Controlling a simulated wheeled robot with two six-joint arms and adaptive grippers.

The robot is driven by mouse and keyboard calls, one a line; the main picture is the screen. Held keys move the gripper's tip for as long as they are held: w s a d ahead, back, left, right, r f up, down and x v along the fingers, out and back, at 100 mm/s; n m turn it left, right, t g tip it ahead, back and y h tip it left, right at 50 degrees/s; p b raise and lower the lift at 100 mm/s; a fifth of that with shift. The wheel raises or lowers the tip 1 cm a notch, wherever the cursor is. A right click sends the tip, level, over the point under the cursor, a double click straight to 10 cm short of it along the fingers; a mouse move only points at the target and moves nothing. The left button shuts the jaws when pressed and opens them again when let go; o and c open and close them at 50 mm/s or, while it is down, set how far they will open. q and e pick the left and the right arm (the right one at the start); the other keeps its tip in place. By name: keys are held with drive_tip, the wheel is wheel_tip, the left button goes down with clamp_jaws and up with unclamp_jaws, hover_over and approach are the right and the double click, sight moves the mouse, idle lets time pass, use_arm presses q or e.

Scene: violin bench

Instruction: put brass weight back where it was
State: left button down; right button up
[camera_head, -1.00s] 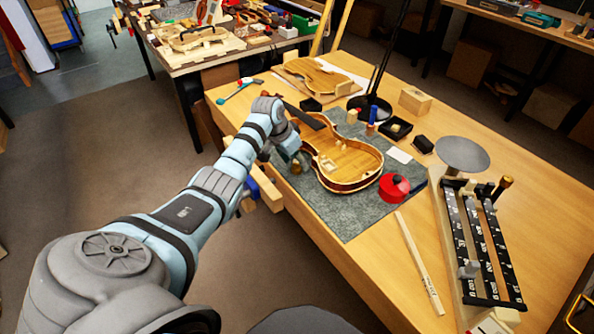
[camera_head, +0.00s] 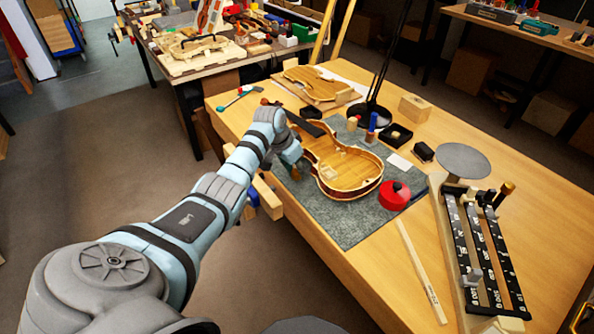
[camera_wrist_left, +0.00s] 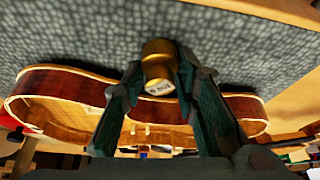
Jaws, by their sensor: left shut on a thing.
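My left gripper (camera_wrist_left: 162,85) is shut on a brass weight (camera_wrist_left: 158,68), a small gold cylinder with dark lettering on its pale end face. In the head view the gripper (camera_head: 294,170) is at the left edge of the open violin body (camera_head: 352,180), over the grey mat (camera_head: 338,220). The weight is mostly hidden by the gripper there. A balance with black numbered beams (camera_head: 480,250) and a round grey pan (camera_head: 463,160) stands at the right of the bench. My right gripper is not in view.
A red round tin (camera_head: 394,196) sits by the violin's lower end. A black tray (camera_head: 397,134), a dark lamp stand (camera_head: 375,90) and a wooden block (camera_head: 414,107) stand behind. A wooden strip (camera_head: 420,270) lies in front. Bare bench shows between mat and strip.

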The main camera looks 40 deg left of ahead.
use_arm(q)
wheel_tip(320, 180, up, 19)
drive_tip(key=p, duration=0.3)
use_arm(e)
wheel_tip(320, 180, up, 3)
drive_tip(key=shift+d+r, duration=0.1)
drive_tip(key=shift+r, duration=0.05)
